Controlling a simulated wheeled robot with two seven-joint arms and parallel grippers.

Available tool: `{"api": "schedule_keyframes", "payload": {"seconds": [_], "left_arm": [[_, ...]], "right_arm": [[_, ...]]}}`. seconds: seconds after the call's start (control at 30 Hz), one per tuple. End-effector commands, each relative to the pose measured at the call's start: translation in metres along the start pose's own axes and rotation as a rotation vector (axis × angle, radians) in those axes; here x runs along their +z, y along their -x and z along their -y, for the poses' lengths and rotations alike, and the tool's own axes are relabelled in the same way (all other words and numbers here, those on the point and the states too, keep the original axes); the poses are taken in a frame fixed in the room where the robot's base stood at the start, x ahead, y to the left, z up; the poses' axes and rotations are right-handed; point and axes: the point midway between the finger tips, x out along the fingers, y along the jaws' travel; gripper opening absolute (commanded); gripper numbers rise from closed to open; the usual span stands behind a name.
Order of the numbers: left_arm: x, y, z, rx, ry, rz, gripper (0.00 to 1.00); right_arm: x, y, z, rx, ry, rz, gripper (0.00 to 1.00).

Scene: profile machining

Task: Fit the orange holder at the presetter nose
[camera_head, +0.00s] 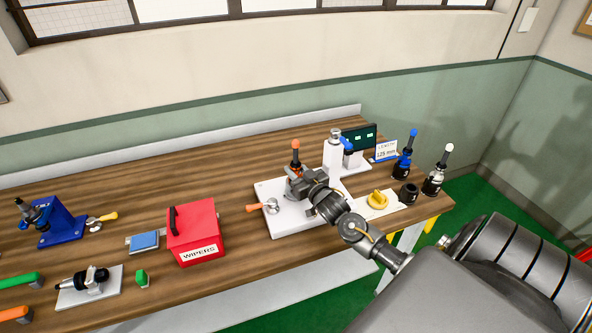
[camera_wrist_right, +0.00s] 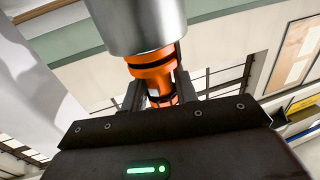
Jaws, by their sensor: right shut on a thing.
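The orange holder (camera_head: 295,159) stands roughly upright over the white presetter base (camera_head: 285,227), with an orange tip on a dark shank. My right gripper (camera_head: 295,181) is shut on it, with the dark fingers on either side of its orange body. The orange body also shows between the fingers in the right wrist view (camera_wrist_right: 152,69). There a thick grey metal cylinder (camera_wrist_right: 136,22) lies right against the orange body in the picture; I cannot tell whether they touch. The presetter nose is hidden behind my gripper in the head view. My left gripper is not in view.
The presetter's white column (camera_head: 333,157) rises close to the right of the holder. An orange-handled lever (camera_head: 262,206) sits at the base's left. Holders with blue (camera_head: 405,158) and white (camera_head: 438,170) tips stand at the right. A red wipers box (camera_head: 196,234) is left of the base.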

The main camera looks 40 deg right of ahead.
Motion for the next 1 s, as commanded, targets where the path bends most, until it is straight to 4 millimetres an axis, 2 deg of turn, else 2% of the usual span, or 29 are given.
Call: {"api": "schedule_keyframes", "payload": {"seconds": [0.33, 0.37, 0.53, 0.83, 1.0], "left_arm": [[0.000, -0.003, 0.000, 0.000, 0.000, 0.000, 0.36], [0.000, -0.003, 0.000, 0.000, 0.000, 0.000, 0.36], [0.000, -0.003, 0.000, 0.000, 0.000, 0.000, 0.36], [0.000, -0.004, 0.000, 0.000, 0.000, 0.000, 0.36], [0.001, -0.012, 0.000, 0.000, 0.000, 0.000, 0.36]], "right_arm": [[0.004, 0.000, 0.000, 0.000, 0.000, -0.002, 0.00], [0.004, 0.000, 0.000, 0.000, 0.000, -0.002, 0.33], [0.004, 0.000, 0.000, 0.000, 0.000, -0.001, 0.55], [0.007, 0.003, 0.000, -0.001, 0.000, 0.003, 0.55], [0.009, 0.023, 0.000, -0.001, 0.000, 0.001, 0.55]]}}
